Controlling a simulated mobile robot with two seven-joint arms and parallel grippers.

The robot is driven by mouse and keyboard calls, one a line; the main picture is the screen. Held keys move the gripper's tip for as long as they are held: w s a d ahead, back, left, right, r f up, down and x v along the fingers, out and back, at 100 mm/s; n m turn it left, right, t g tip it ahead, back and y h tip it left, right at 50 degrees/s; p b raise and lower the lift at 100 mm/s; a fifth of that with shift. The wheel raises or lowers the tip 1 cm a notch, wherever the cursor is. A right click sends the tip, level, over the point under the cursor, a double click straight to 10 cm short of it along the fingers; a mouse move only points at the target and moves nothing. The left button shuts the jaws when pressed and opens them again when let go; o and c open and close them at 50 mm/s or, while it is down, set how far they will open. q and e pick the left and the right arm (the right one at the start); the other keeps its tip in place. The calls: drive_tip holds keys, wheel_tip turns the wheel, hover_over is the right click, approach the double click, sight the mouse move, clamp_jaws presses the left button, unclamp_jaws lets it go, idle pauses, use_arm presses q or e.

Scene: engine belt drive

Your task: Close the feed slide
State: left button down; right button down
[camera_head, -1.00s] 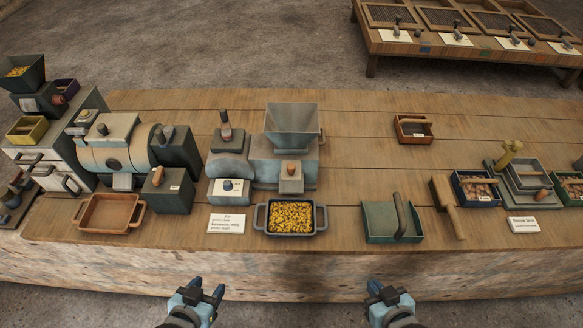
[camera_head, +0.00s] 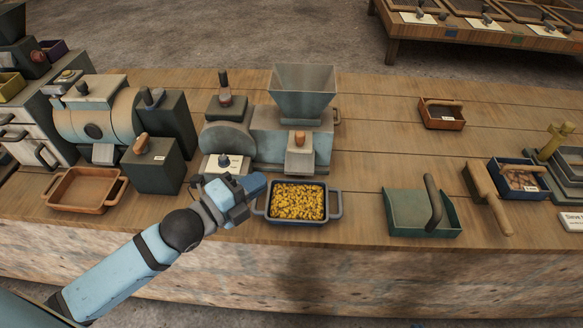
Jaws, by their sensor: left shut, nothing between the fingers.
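The grey machine (camera_head: 265,122) stands on the bench with an open-topped metal hopper (camera_head: 302,92) on it. On its front, below the hopper, is a small grey block (camera_head: 301,160) with an orange-brown knob (camera_head: 300,138); it looks like the feed slide, but how far open it is I cannot tell. My left gripper (camera_head: 256,184) is shut and empty. It is in front of the machine, left of and below the knob, apart from it. My right gripper is out of view.
A grey tray of yellow kernels (camera_head: 334,205) sits just right of my left gripper. A lever with a dark red grip (camera_head: 224,82) rises on the machine's left. A dark box (camera_head: 154,170) and an empty brown tray (camera_head: 84,190) stand left. A green scoop tray (camera_head: 405,212) lies right.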

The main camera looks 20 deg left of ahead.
sight(296, 133)
use_arm(q)
drive_tip(key=w+a+x, duration=0.1)
drive_tip(key=a+x, duration=0.1)
drive_tip(key=x, duration=1)
drive_tip(key=shift+w+a, duration=0.2)
drive_tip(key=shift+w, duration=0.15)
drive_tip(key=shift+w, duration=0.1)
drive_tip(key=w, duration=0.1)
drive_tip(key=w+a, duration=0.1)
drive_tip(key=w, duration=0.1)
drive_tip(key=shift+a+r, duration=0.1)
drive_tip(key=shift+w, duration=0.1)
